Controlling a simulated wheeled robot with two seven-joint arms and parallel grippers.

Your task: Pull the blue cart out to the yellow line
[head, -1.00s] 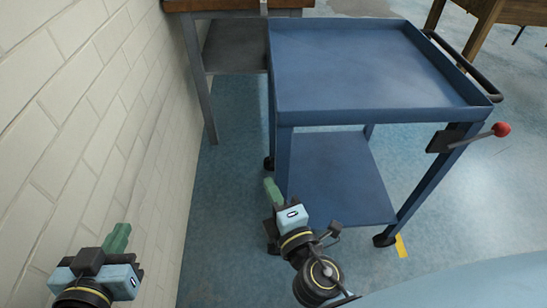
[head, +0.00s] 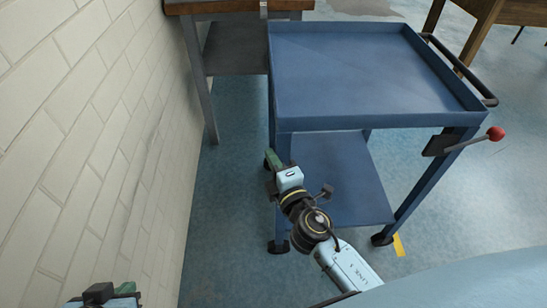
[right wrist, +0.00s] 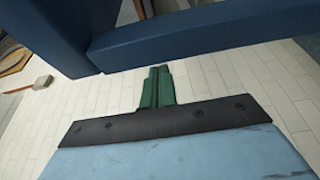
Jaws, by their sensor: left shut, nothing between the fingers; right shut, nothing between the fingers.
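The blue cart (head: 365,72) stands upright, with a flat rimmed top and a lower shelf (head: 335,180). A black push bar (head: 460,68) runs along its right side. A red-knobbed lever (head: 495,133) sticks out at its front right corner. My right gripper (head: 278,159) is shut and empty by the cart's left front leg; contact cannot be told. Its green fingers (right wrist: 157,86) point toward dark blue cart bars in the right wrist view. My left gripper (head: 125,288) is shut and empty at the lower left, partly cut off.
A pale brick wall (head: 80,130) runs along the left. A wooden-topped bench with grey metal legs (head: 200,80) stands behind the cart's left side. Wooden furniture (head: 490,22) stands at the upper right. The blue floor right of the cart is clear.

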